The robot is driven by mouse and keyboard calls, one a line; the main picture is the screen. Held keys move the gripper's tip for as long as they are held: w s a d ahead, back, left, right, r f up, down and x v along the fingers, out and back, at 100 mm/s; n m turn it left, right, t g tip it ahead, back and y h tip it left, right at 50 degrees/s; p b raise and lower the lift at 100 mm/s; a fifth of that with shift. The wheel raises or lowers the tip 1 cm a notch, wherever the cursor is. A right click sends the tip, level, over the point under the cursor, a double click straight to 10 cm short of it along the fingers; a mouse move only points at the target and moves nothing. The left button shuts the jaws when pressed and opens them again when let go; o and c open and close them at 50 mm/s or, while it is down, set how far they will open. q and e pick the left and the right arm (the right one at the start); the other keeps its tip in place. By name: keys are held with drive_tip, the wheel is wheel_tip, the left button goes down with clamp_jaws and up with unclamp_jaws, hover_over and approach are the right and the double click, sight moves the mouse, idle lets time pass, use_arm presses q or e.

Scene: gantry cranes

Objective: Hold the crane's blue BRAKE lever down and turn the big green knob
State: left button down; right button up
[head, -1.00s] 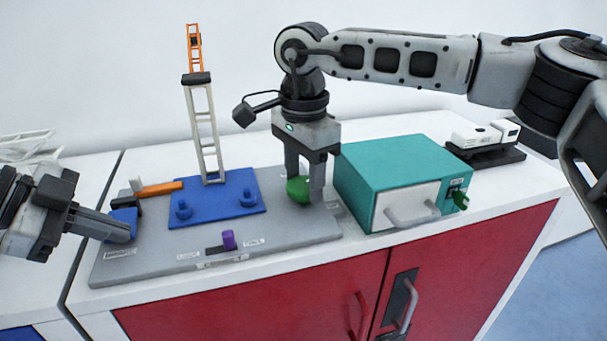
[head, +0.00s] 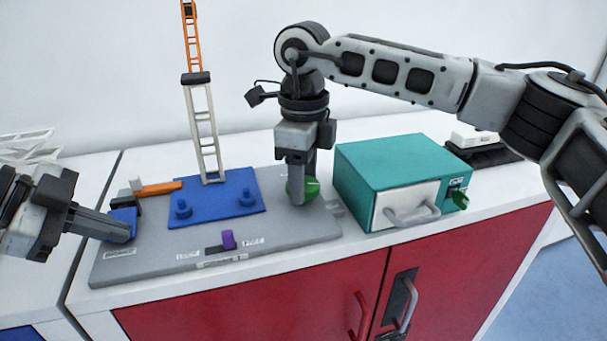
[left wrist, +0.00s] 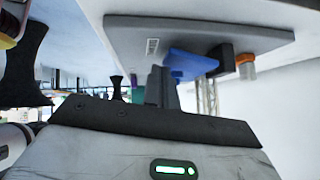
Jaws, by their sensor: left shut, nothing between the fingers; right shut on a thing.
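The green knob (head: 312,187) stands at the right of the grey base plate (head: 285,235). My right gripper (head: 300,190) points straight down and is shut on it; its fingers hide part of the knob. The blue lever (head: 123,215) is at the plate's left end. My left gripper (head: 128,233) is shut and empty, its fingertips over the lever and seemingly touching it. In the left wrist view the blue lever (left wrist: 192,65) lies just beyond the fingertips (left wrist: 160,82). The crane's white ladder mast (head: 203,130) carries an orange upper section (head: 193,38) that runs out of the picture top.
A purple slider (head: 228,239) sits at the plate's front, beside the blue mount (head: 235,190). A teal box (head: 395,170) with a grey handle stands close to the right of my right gripper. An orange bar (head: 160,188) lies behind the blue lever.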

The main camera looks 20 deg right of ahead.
drive_tip(key=shift+m, duration=1)
drive_tip(key=o, duration=1)
drive_tip(key=shift+r, duration=0.1)
wheel_tip(320, 180, up, 12)
drive_tip(key=shift+f, duration=0.1)
